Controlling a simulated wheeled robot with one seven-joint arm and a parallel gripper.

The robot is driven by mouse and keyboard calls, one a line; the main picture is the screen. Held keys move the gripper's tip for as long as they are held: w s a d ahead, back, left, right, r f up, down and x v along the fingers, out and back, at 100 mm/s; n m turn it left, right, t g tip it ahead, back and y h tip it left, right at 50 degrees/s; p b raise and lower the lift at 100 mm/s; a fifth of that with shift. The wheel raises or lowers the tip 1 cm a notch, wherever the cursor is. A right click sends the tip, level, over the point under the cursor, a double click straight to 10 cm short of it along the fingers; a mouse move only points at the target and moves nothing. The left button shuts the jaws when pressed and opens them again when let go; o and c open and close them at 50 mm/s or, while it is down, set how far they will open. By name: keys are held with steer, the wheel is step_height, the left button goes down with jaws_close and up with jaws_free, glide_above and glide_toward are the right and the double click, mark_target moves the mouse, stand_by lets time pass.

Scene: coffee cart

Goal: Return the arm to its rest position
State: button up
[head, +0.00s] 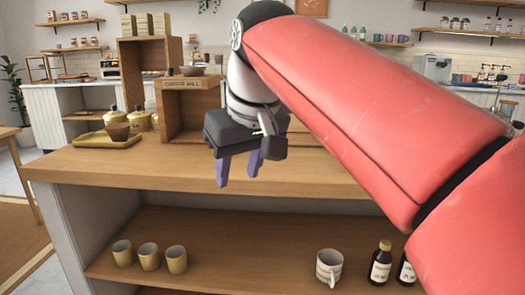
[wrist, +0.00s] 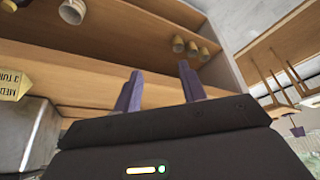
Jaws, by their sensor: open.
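My gripper (head: 238,172) hangs in front of the cart's counter with its two purple fingers apart and nothing between them. In the wrist view the fingers (wrist: 160,90) are also spread and empty, with wooden shelving beyond them. My red arm crosses the right half of the head view and hides part of the counter and the back of the room.
The wooden counter (head: 100,168) holds a coffee mill (head: 190,105), a tray (head: 105,141) with a bowl and several yellow canisters. On the shelf (head: 230,235) below stand three beige cups (head: 148,257), a mug (head: 329,267) and dark bottles (head: 381,265). The counter's front left is clear.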

steer(key=s+d+f+m, duration=0.2)
steer(key=s+d+f, duration=0.2)
steer(key=d+f, duration=0.2)
steer(key=s+d+f+m+t+h, duration=0.1)
steer(key=s+d+f, duration=0.3)
steer(key=f, duration=0.6)
steer(key=s+d+f+m+h, duration=0.1)
steer(key=s+d+f+m, duration=0.2)
steer(key=d+f, duration=0.6)
steer(key=shift+s+m+t, duration=0.3)
steer(key=shift+s+m, duration=0.1)
steer(key=shift+s, duration=0.65)
